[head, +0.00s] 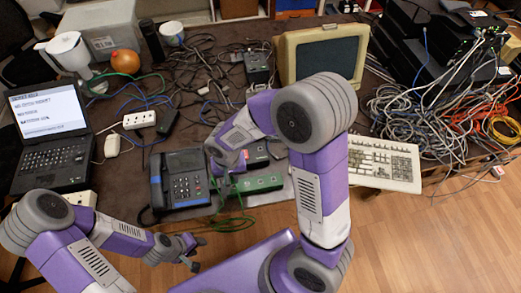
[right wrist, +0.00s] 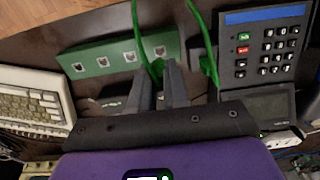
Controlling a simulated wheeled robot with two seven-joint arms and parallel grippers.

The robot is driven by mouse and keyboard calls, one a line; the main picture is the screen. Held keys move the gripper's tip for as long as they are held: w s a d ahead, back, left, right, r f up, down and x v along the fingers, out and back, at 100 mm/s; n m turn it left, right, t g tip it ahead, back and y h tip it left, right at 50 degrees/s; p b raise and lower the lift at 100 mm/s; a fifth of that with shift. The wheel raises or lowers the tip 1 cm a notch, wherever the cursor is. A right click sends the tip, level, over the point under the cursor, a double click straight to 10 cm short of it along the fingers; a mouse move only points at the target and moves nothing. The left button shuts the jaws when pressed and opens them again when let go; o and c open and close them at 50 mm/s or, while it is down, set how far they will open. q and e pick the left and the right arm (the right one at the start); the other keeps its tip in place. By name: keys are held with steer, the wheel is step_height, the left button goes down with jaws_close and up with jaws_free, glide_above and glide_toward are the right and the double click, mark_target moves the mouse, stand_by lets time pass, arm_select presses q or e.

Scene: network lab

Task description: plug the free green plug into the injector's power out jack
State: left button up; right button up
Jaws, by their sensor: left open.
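The green box with several square jacks (right wrist: 115,57) lies on the dark table. It also shows in the head view (head: 262,184), just right of my right gripper (head: 222,175). No label is readable, so I cannot tell which jack is power out or whether this box is the injector. In the right wrist view my right gripper (right wrist: 160,72) has its two grey fingers close together around a green plug (right wrist: 157,68) on a green cable. The fingers hide most of the plug. A second green cable (right wrist: 208,65) runs beside the right finger. My left gripper (head: 190,252) is open and empty, low at the table's front.
A desk phone (head: 183,180) stands close to the left of my right gripper. A small dark device (head: 255,156) lies behind the green box. A keyboard (head: 383,164) lies to the right. A laptop (head: 50,135) stands left. Green cable hangs over the front edge.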

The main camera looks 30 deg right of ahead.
jaws_close()
steer(key=shift+w+d, duration=0.1)
steer(key=w+d+r+p, duration=0.2)
steer(key=w+d, duration=0.2)
steer(key=d, duration=0.1)
steer(key=p, duration=0.2)
glide_above(260, 151)
steer(key=shift+w+d+f+b, duration=0.15)
steer(key=shift+f+b, duration=0.8)
steer(key=shift+f, duration=0.05)
steer(key=shift+w+d+f+b, duration=0.1)
steer(key=shift+w+f+b, duration=0.05)
steer(key=shift+f+b, duration=0.8)
steer(key=shift+c, duration=0.5)
jaws_free()
jaws_close()
steer(key=shift+f+b, duration=0.55)
steer(key=shift+f, duration=0.3)
